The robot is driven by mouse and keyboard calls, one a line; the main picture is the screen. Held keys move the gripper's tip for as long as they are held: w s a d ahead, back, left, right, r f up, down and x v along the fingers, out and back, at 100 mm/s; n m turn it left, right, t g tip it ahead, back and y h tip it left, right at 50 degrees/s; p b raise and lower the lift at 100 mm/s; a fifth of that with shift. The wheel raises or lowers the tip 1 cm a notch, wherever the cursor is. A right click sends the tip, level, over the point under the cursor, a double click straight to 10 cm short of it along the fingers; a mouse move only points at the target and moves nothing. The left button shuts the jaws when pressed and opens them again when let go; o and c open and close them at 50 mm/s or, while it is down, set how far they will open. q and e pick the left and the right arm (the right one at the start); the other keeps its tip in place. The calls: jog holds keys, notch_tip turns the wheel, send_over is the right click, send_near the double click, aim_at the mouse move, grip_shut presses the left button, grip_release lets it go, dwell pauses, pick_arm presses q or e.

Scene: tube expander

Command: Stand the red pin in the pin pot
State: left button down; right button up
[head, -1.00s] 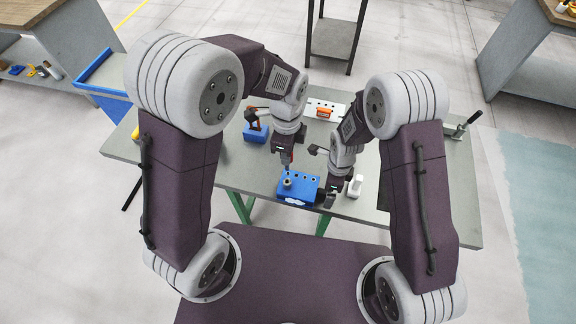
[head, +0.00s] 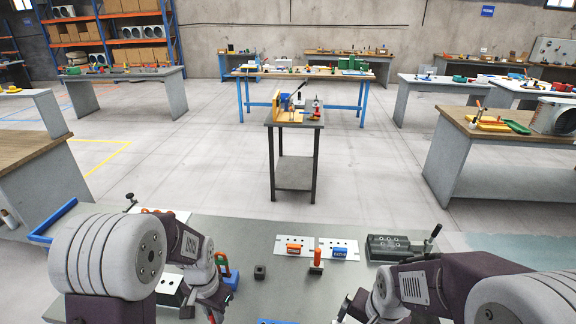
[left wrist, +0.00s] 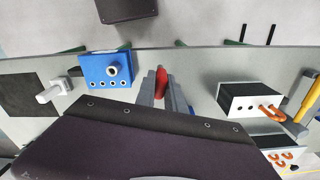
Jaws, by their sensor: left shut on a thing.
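My left gripper (left wrist: 165,90) is shut on the red pin (left wrist: 161,80), whose rounded red end shows between the fingers in the left wrist view. In the head view the left gripper (head: 212,304) is low at the left, over the grey table, with a bit of red under it. A small dark square block (head: 260,272) with an opening on top stands on the table to its right; I cannot tell if it is the pin pot. My right gripper (head: 350,308) is at the bottom right of the head view, its fingers too unclear to judge.
A blue block with holes and a grey ring (left wrist: 112,70) lies left of the gripper in the wrist view. White plates with an orange part (head: 294,248) and a blue part (head: 339,252), an upright orange-red handle (head: 317,258) and a grey vise-like fixture (head: 392,248) stand behind.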

pick_arm(q)
jog(key=shift+w+f+n, duration=0.1)
jog(key=shift+w+n, duration=0.05)
jog(key=shift+n, duration=0.75)
jog(key=shift+w+d+n, duration=0.1)
jog(key=shift+w+n, duration=0.1)
jog(key=shift+n, duration=0.8)
pick_arm(e)
jog(key=n, duration=0.2)
jog(key=s+n, duration=0.1)
jog(key=n, duration=0.1)
jog(key=s+n, duration=0.1)
jog(key=n, duration=0.1)
jog(key=shift+f+n+g, duration=0.4)
